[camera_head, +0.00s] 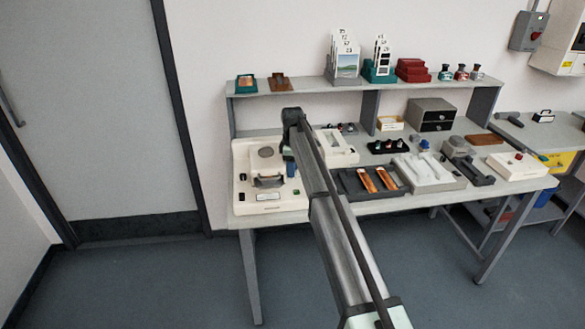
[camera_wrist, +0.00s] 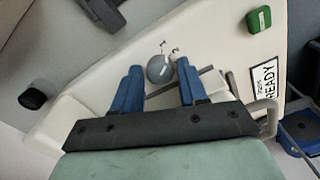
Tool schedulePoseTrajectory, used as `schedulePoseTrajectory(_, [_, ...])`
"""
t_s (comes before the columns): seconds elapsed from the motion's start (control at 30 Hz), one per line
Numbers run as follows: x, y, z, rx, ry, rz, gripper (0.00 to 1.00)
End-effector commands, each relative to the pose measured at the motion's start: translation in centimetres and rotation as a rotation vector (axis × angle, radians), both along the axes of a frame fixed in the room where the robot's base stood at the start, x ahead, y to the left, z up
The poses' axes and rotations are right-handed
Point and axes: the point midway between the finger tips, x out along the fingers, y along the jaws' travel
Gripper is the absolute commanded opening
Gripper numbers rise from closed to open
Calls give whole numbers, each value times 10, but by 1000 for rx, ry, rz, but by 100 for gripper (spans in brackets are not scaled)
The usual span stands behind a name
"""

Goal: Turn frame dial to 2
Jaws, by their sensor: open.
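The frame dial is a small round grey knob (camera_wrist: 160,71) on the cream top of the printer, in the wrist view. Small dark marks sit on the panel just above it, too small to read surely. My gripper (camera_wrist: 158,67) is open, with one blue finger on each side of the dial in the picture and a gap on both sides. I cannot tell how far the fingertips are above the panel. In the head view my gripper (camera_head: 289,168) is over the right part of the cream printer (camera_head: 243,160), and the dial is hidden there.
The wrist view shows a green button (camera_wrist: 259,20), a READY display (camera_wrist: 265,84) and a black knob (camera_wrist: 33,97) on or by the printer. In the head view a dark tray (camera_head: 352,186) with orange strips lies to the right. A shelf (camera_head: 300,86) runs behind.

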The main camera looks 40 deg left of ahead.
Motion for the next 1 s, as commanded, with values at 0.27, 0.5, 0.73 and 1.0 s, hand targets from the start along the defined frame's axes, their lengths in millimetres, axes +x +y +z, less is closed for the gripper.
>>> schedulePoseTrajectory(0.27, [0,0,-1,0,0,0,42])
schedulePoseTrajectory(0.5, [0,0,-1,0,0,0,19])
schedulePoseTrajectory(0.73, [0,0,-1,0,0,0,1])
schedulePoseTrajectory(1.0, [0,0,0,0,0,-100,1])
